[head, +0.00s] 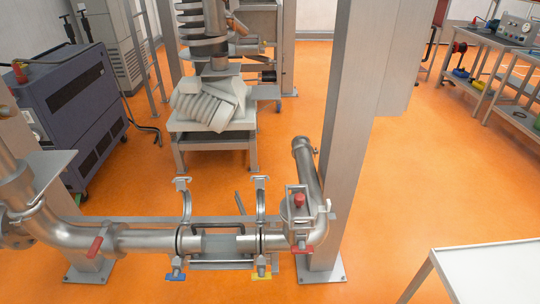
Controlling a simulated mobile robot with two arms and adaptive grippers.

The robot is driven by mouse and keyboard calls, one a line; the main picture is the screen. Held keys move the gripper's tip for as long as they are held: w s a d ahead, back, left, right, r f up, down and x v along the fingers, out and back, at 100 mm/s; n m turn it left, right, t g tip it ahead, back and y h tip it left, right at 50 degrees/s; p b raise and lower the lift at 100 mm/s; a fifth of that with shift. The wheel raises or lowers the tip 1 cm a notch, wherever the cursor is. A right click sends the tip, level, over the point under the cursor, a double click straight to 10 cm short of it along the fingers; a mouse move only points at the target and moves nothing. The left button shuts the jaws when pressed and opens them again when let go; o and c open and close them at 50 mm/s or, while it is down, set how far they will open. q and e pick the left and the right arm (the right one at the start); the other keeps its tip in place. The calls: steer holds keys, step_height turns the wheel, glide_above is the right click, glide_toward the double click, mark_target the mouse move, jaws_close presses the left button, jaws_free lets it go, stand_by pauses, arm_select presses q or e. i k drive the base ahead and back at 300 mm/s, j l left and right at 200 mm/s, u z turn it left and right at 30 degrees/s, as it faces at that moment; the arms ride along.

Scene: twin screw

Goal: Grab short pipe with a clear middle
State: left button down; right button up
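A short pipe (219,244) lies level in the steel pipe line at the lower middle of the head view. Its middle looks clear, with metal ends on either side. An open clamp with a blue handle (175,275) is at its left end. The upper halves of both clamps stand raised. Neither of my grippers is in view.
A steel pipe with a red handle (95,246) runs on from the left. A valve with a red knob (299,200) stands at the right, in front of a thick grey post (346,120). A white table (490,272) is at the lower right. Orange floor is open between.

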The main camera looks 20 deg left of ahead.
mark_target(207, 238)
steer(key=i+j, duration=0.45)
steer(key=j, duration=0.3)
steer(key=i+j, duration=0.25)
steer(key=j+u, duration=0.05)
steer(key=j, duration=0.05)
